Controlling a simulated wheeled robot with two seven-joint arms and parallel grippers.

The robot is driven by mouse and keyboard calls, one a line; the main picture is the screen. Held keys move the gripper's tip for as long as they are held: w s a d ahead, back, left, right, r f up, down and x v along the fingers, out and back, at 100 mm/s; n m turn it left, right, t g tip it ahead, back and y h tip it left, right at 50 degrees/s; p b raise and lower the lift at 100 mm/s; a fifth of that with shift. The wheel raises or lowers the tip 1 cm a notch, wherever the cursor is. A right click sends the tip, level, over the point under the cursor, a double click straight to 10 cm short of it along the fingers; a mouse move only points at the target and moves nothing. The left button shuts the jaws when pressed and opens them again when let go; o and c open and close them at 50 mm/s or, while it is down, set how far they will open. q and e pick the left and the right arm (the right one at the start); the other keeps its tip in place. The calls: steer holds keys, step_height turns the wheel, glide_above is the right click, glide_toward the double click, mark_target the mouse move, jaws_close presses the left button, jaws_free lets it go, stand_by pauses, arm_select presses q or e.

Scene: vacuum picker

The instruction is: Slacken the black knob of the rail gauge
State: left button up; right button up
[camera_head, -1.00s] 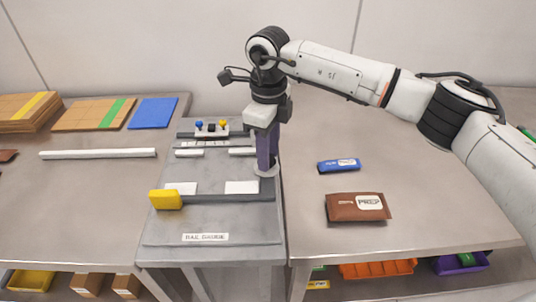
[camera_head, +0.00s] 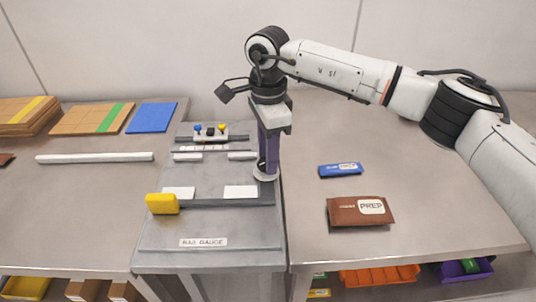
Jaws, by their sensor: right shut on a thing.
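The rail gauge (camera_head: 220,262) is a grey labelled station in the middle. A small black knob (camera_head: 210,131) sits at its back between a blue and a yellow one. A yellow block (camera_head: 162,204) stands at the left end of its dark front rail. My right gripper (camera_head: 270,120) points down over the gauge's right side. It is shut on a purple upright piece (camera_head: 268,150) with a pale round foot (camera_head: 265,175), which looks like a tool. I cannot tell whether the foot touches the gauge. My left gripper is out of view.
On the left table lie a white bar (camera_head: 95,157), a blue sheet (camera_head: 152,117) and brown boards (camera_head: 90,118). On the right table lie a blue packet (camera_head: 340,170) and a brown packet (camera_head: 360,211), with free room around them. Bins (camera_head: 378,274) stand below.

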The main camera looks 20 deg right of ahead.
steer(key=shift+r, duration=0.1)
stand_by(0.5)
steer(key=o, duration=1)
steer(key=shift+o, duration=0.2)
step_height(320, 180, up, 10)
steer(key=shift+r, duration=0.15)
